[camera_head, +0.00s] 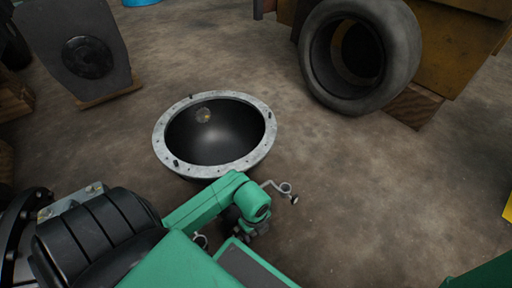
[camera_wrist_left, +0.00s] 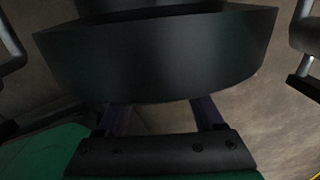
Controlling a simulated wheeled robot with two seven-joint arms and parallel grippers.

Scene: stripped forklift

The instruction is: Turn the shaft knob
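In the head view, a green jointed part (camera_head: 211,204) reaches up and right from the green body at the bottom. A thin bent metal rod (camera_head: 270,184) with a small ring sticks out right of its end, with a small dark knob (camera_head: 295,200) at the tip. I cannot be sure this is the shaft knob. My left gripper (camera_wrist_left: 160,62) shows only in the left wrist view, its fingers far apart at the left and right edges. A large dark block fills the space between them.
A round metal bowl-shaped housing (camera_head: 262,146) with a bolted rim lies on the floor. A tyre (camera_head: 403,55) leans at upper right by a yellow-brown block (camera_head: 455,50). A grey plate part (camera_head: 60,30) stands upper left. Bare floor (camera_head: 350,200) lies to the right.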

